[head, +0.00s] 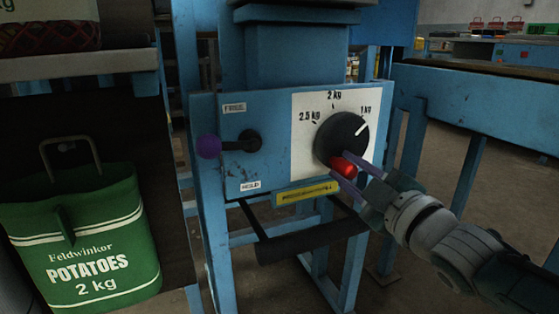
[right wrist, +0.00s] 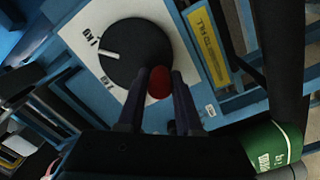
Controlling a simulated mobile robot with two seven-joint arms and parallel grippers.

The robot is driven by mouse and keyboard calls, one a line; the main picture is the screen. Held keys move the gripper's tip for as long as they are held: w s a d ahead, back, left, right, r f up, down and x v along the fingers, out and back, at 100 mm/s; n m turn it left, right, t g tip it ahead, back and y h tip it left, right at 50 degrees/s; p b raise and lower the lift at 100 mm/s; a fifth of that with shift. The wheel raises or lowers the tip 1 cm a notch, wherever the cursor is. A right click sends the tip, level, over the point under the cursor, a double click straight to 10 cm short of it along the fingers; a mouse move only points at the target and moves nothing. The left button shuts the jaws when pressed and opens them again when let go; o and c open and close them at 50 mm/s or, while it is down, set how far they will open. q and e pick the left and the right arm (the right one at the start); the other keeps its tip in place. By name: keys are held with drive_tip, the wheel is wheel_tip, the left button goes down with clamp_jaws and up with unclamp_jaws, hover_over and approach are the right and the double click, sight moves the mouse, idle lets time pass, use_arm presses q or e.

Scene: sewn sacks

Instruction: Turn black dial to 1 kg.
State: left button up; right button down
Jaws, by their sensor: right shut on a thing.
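The black dial (head: 336,128) sits on a white scale plate (head: 304,160) marked 2.5 kg, 2 kg and 1 kg. Its white pointer line is at the upper right, close to the 1 kg label and slightly below it in the head view. The right wrist view shows the dial (right wrist: 138,50) with its pointer near the 1 kg label. A red peg (head: 343,167) sticks out from the dial's lower edge. My right gripper (head: 348,170) is shut on this peg, its purple fingers on either side. My left gripper is not in view.
A lever with a purple ball (head: 208,146) stands out left of the dial, between labels. A yellow sign (head: 307,192) is below the plate. A green potato sack (head: 85,235) marked 2 kg stands at left. A blue rail (head: 480,95) runs at right.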

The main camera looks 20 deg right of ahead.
drive_tip(key=shift+a+r+m, duration=0.15)
drive_tip(key=shift+r+m, duration=0.1)
drive_tip(key=shift+m, duration=0.25)
drive_tip(key=c, duration=0.6)
unclamp_jaws()
drive_tip(key=shift+s+p, duration=0.1)
drive_tip(key=shift+p, duration=0.25)
